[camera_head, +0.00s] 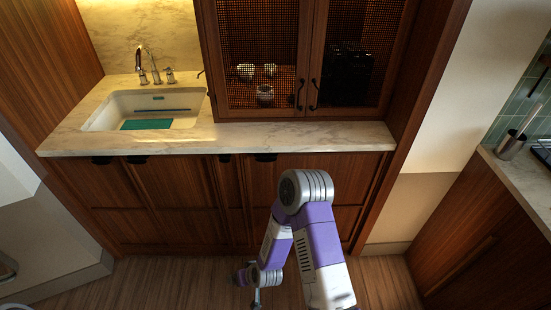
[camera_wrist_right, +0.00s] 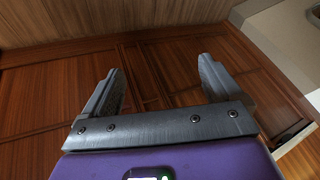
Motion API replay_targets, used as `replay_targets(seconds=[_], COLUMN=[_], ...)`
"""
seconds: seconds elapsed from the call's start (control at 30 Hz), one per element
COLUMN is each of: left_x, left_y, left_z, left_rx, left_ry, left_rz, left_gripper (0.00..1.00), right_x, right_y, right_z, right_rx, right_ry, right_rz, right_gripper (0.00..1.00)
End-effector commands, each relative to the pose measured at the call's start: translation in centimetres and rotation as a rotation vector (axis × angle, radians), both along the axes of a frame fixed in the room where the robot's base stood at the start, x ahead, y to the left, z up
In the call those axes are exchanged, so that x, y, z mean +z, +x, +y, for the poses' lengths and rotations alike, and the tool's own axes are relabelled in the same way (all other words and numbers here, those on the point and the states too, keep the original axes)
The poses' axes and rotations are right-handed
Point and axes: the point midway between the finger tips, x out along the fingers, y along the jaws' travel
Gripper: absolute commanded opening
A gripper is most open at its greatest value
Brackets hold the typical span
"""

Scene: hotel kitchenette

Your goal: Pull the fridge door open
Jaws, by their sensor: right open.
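No fridge can be told apart for sure. Dark wood lower cabinet fronts (camera_head: 185,195) run under the marble counter, and I cannot tell whether one is the fridge door. Small black handles (camera_head: 265,157) sit at their top edge. My right arm reaches down in front of these fronts. My right gripper (camera_head: 257,297) is low over the floor, small and partly cut off in the head view. In the right wrist view, the right gripper (camera_wrist_right: 163,85) is open, with nothing between its fingers and wood panels (camera_wrist_right: 160,75) beyond them. My left gripper is not in view.
The marble counter (camera_head: 300,137) holds a white sink (camera_head: 100,119) with a tap. Mesh-front upper cabinets (camera_head: 262,60) stand above it. Another counter (camera_head: 520,190) with wooden cabinets is at the right. Wood floor (camera_head: 180,280) is clear to the left of my right arm.

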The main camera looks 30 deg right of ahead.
Motion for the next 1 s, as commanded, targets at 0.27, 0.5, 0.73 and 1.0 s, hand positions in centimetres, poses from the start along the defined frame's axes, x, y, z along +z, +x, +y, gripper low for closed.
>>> replay_targets(seconds=[0.27, 0.5, 0.73, 1.0], left_x=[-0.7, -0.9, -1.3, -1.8], left_y=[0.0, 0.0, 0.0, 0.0], left_z=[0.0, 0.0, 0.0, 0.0], left_rx=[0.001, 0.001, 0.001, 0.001], left_ry=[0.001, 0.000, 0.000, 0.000], left_rz=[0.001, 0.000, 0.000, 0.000], left_gripper=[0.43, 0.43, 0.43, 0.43], right_x=[12.4, 19.9, 20.4, 20.3], right_y=[16.5, 18.8, 20.8, 24.0], right_z=[-14.6, -20.4, -22.1, -23.9], right_rx=[-0.304, -0.449, -0.462, -0.460], right_ry=[-0.438, -0.662, -0.681, -0.678], right_rz=[-0.700, -0.941, -0.959, -0.958], right_gripper=[0.98, 0.98, 0.98, 0.98])
